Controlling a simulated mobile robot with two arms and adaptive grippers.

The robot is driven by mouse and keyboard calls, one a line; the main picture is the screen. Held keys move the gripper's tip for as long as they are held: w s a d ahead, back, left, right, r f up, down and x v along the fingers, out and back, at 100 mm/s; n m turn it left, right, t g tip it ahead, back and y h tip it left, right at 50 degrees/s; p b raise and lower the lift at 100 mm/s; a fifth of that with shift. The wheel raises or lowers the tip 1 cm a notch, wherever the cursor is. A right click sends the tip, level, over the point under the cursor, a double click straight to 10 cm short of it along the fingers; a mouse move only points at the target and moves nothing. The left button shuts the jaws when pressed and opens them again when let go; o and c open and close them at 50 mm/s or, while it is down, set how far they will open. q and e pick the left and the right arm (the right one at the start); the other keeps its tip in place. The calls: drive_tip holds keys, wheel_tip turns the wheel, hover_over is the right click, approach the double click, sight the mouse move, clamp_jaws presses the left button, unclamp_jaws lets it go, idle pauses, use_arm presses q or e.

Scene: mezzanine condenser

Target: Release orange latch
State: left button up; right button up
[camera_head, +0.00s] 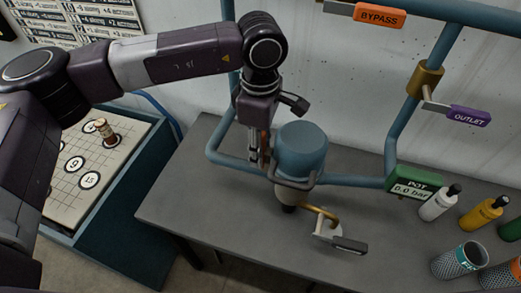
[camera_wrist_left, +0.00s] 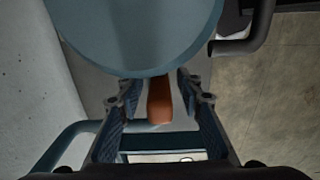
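The orange latch (camera_wrist_left: 159,101) shows in the left wrist view as a short upright orange-brown piece just below the rim of the blue-grey pot (camera_wrist_left: 140,35). My left gripper (camera_wrist_left: 157,92) is open, with one finger on each side of the latch and a gap showing on both sides. In the head view my left gripper (camera_head: 261,150) points down at the left side of the pot (camera_head: 302,146). The latch is mostly hidden there by the fingers and the pot. My right gripper is out of view.
A dark-handled lever (camera_head: 347,244) lies in front on the grey bench (camera_head: 190,205). Bottles (camera_head: 440,203) and mesh cups (camera_head: 460,260) stand at the right. A numbered board (camera_head: 70,165) is at the left.

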use_arm(q)
drive_tip(key=shift+f, duration=1.25)
clamp_jaws()
